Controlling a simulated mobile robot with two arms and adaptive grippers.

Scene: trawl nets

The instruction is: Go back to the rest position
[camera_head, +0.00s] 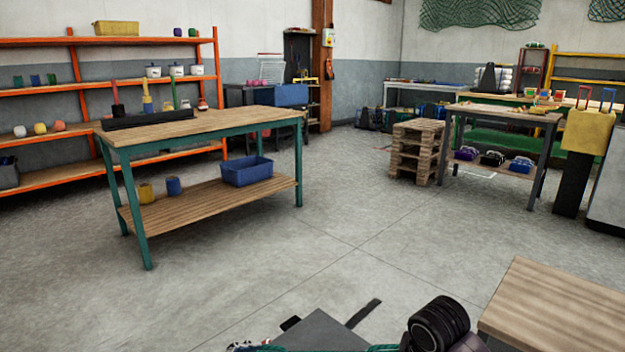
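Neither of my grippers can be made out in the head view. A dark rounded part with black rings shows at the bottom edge right of centre, beside a flat grey panel with black strips; I cannot tell whether these are mine. Ahead on the left stands a workbench with a wooden top (215,122) and green legs. On it are a black tray (148,120) and several upright coloured tools.
A wooden tabletop (560,312) is close at the lower right. An orange shelf rack (50,128) lines the left wall. Stacked pallets (417,152) and a second bench (510,114) stand at the back right. The concrete floor (370,235) between is clear.

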